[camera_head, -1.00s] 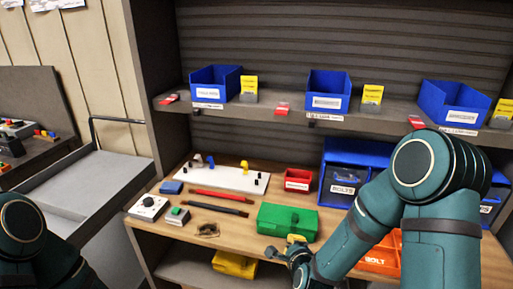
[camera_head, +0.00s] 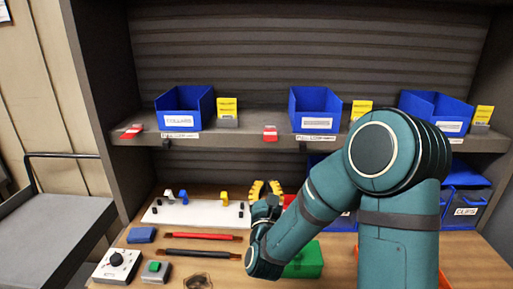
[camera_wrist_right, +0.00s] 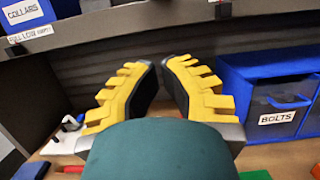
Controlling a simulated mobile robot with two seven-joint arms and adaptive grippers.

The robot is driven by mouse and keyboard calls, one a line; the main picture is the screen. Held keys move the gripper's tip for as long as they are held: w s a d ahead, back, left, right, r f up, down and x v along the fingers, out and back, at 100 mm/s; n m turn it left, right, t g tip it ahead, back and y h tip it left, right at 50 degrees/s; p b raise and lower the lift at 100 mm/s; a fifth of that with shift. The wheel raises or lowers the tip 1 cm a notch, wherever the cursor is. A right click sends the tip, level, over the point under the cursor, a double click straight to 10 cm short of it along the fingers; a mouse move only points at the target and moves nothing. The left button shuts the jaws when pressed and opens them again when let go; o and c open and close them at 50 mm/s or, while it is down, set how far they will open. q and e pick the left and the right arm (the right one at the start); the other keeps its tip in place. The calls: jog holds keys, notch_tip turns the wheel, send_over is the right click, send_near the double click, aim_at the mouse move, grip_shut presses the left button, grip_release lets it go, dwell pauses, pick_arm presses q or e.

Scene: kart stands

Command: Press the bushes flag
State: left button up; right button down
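Small red flags sit on the shelf lip: one (camera_head: 132,131) left of the collars bin (camera_head: 184,110), one (camera_head: 270,133) left of the middle blue bin (camera_head: 315,108). The middle bin's label and the right blue bin's (camera_head: 435,110) are too small to read, so I cannot tell which flag is for bushes. My right gripper (camera_head: 267,184) has yellow fingers, is empty, and is below the shelf lip, under the middle red flag and apart from it. In the wrist view (camera_wrist_right: 164,63), a gap shows between its fingers. My left gripper is out of view.
The shelf edge (camera_head: 225,141) crosses above the right gripper. Below are a white board (camera_head: 190,213) with pegs, a green box (camera_head: 305,262), red and black bars and a knob box (camera_head: 117,264). The bolts bin (camera_wrist_right: 265,105) is right of the gripper.

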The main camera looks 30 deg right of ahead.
jog(key=shift+s, duration=0.15)
jog(key=shift+d, duration=0.1)
jog(key=p, duration=0.3)
send_near(270, 133)
jog(key=w+d+f, duration=0.2)
jog(key=w+f, duration=0.3)
jog(key=r, duration=0.2)
jog(key=r+p, duration=0.1)
jog(key=r, duration=0.1)
jog(key=shift+d+r, duration=0.1)
jog(key=shift+d, duration=0.15)
